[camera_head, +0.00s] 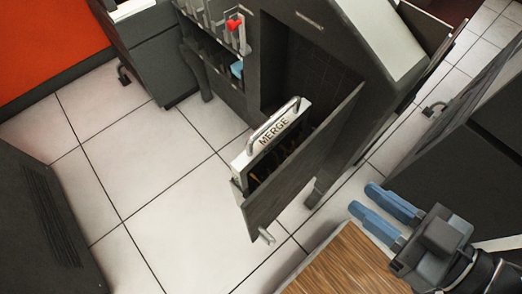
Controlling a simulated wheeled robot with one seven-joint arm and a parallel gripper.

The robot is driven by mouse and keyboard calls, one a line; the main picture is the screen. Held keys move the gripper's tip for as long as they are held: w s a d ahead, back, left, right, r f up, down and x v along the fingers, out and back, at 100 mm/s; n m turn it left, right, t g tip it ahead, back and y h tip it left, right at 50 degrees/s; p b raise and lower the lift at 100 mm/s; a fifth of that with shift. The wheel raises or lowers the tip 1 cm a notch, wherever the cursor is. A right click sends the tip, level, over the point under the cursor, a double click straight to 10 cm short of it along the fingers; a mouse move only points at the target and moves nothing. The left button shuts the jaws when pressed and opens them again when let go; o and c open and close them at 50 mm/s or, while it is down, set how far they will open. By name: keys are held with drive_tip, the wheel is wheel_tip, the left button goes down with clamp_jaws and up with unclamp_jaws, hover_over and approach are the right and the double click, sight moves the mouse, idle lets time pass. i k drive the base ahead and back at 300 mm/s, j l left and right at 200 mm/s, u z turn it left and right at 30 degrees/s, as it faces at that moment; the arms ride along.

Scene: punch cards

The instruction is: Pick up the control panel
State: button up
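The control panel (272,140) is a pale-edged block labelled "MERGE" with a metal bar handle (272,120) along its top. It sits at the open door (300,165) of a dark grey machine, near the middle of the view. Much of its body is hidden behind the door. My gripper (366,198) is at the lower right, with two blue fingers pointing up and left. The fingers are apart with nothing between them. The gripper is to the right of the panel and door, apart from both.
A wooden surface (345,265) lies below my gripper. The dark machine (325,50) stands behind the panel, its opening exposed. Its door has a knob (265,236). Dark cabinets (40,225) stand at the left and right. Tiled floor (150,200) is clear left of the door.

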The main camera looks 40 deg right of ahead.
sight(273, 141)
drive_tip(key=k+j+z, duration=0.2)
drive_tip(key=k+j, duration=0.25)
drive_tip(key=k+j+z, duration=0.2)
drive_tip(key=k+j, duration=0.25)
drive_tip(key=k+j+z, duration=0.2)
drive_tip(key=k+j, duration=0.15)
drive_tip(key=k, duration=0.25)
